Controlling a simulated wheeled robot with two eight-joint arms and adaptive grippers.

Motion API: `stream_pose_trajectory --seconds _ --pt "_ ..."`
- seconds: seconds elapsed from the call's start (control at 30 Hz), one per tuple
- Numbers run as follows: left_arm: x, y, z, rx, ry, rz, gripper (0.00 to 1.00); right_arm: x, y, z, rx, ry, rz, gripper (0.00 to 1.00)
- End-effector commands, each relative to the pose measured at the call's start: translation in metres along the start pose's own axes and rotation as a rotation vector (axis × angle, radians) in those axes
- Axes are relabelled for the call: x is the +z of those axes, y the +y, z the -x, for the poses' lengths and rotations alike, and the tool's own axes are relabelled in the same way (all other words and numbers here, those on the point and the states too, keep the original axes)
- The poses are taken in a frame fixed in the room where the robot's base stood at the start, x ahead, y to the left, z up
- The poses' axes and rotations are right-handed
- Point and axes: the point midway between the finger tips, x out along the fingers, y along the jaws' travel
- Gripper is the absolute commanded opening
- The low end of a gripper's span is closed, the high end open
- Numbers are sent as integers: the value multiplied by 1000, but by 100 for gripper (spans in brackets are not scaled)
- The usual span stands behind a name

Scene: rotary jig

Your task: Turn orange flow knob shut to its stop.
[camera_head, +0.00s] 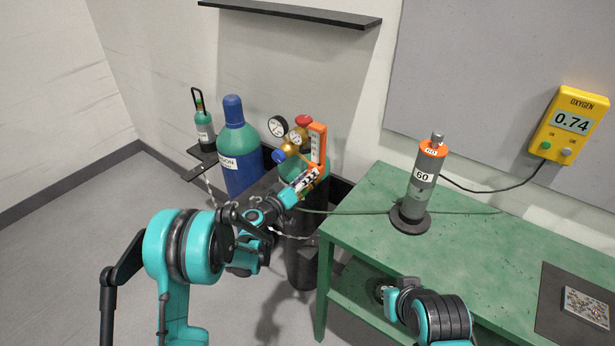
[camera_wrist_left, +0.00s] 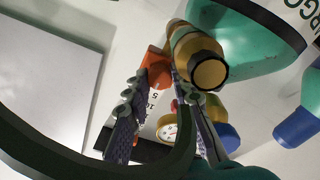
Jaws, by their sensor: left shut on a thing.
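The orange flow knob (camera_wrist_left: 155,67) shows between the fingertips of my left gripper (camera_wrist_left: 160,82) in the left wrist view. The gripper is shut on it. In the head view my left gripper (camera_head: 305,182) is at the lower end of the orange upright flowmeter (camera_head: 318,143), and it hides most of the knob there. The brass regulator body (camera_wrist_left: 200,58) is close beside the right finger. A round gauge (camera_head: 278,126) and a red knob (camera_head: 304,120) sit on the regulator above the cylinder.
A blue-and-teal cylinder (camera_head: 238,150) and a small green bottle (camera_head: 203,128) stand left of the regulator. The green table (camera_head: 475,235) is at right, with a grey weighted post (camera_head: 423,185). A yellow oxygen meter (camera_head: 570,124) reads 0.74. A hose (camera_head: 345,212) runs across the table.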

Motion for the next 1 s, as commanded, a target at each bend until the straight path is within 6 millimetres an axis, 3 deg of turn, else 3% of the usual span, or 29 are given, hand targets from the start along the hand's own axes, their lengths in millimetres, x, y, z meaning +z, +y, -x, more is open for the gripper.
stream_pose_trajectory --seconds 0.03,0.1,0.47,0.57,1.0 --pt "2 0 0 1 -3 -3 31 0 0 0 0 0 0 0" --pt "2 0 0 1 -3 -2 44 0 0 0 0 0 0 0" --pt "0 0 5 0 0 0 44 0 0 0 0 0 0 0" --pt "0 0 18 -1 0 0 44 0 0 0 0 0 0 0" --pt "0 0 106 -1 0 -1 44 0 0 0 0 0 0 0"
